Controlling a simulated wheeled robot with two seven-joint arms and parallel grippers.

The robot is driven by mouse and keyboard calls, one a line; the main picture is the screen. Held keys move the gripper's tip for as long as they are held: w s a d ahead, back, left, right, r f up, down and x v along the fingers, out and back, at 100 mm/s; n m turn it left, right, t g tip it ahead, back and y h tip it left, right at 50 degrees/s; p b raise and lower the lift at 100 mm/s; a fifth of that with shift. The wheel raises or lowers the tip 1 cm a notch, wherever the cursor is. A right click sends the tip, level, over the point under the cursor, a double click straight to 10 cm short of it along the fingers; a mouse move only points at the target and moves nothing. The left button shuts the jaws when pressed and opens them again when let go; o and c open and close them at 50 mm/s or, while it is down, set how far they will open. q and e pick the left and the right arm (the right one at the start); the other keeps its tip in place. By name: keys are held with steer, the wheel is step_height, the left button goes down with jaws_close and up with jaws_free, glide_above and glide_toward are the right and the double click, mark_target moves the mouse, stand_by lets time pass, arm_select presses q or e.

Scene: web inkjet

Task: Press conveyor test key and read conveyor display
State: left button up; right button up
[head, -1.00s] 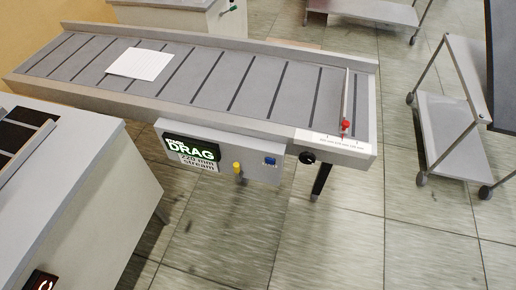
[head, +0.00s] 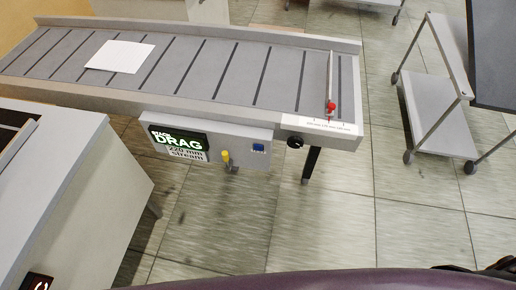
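The conveyor (head: 205,75) runs across the upper part of the head view, with a white sheet (head: 119,57) lying flat on its belt. A control box (head: 215,160) hangs on its near side. The lit conveyor display (head: 179,140) shows large green "DRAG", a partly legible word above it, and a label with "220 mm stream" below. A black round knob (head: 295,142) sits on the conveyor frame. Neither gripper is in view.
A red-knobbed guide (head: 331,106) stands at the belt's right end. A wheeled cart (head: 435,125) is at right. Tiled floor (head: 320,225) is open below the conveyor.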

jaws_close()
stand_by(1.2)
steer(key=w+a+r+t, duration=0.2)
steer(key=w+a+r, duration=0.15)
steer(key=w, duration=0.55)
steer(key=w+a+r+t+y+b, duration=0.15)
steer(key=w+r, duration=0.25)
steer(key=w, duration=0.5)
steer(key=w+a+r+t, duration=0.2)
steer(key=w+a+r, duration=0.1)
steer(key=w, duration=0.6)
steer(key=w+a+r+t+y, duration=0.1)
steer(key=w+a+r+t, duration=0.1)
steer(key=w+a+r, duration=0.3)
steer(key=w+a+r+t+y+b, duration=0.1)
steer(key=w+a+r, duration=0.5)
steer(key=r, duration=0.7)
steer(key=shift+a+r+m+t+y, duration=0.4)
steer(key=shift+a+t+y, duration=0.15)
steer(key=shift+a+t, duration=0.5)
